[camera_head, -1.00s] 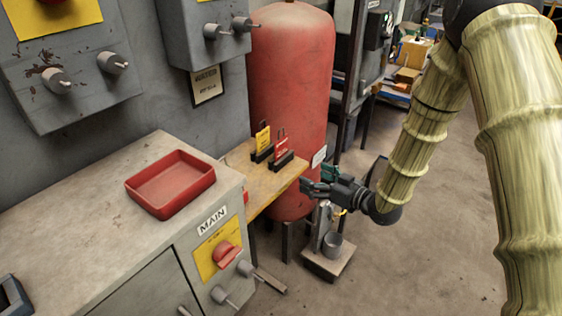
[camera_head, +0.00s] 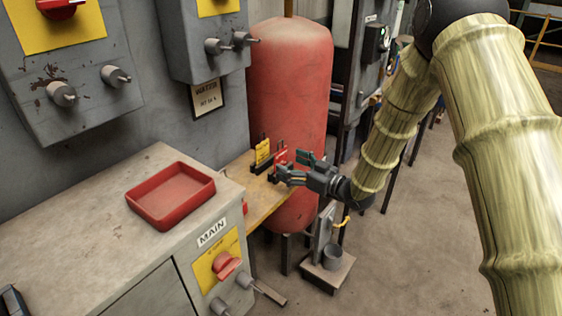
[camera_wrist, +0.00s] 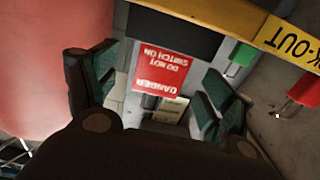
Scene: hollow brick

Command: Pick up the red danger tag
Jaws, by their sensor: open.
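The red danger tag (camera_head: 281,153) stands upright in a dark holder on a small wooden shelf (camera_head: 262,204), in front of the red tank. My gripper (camera_head: 294,167) is open at the tag's right side and partly hides it in the head view. In the wrist view the tag (camera_wrist: 160,75) appears upside down, with white "DANGER DO NOT SWITCH ON" lettering. It shows between the two green-padded fingers, with a gap to each side. I cannot tell how deep it sits between them.
The red tank (camera_head: 290,85) is close behind. A red tray (camera_head: 171,194) lies on the grey cabinet (camera_head: 85,235). Open floor (camera_head: 405,260) is at right.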

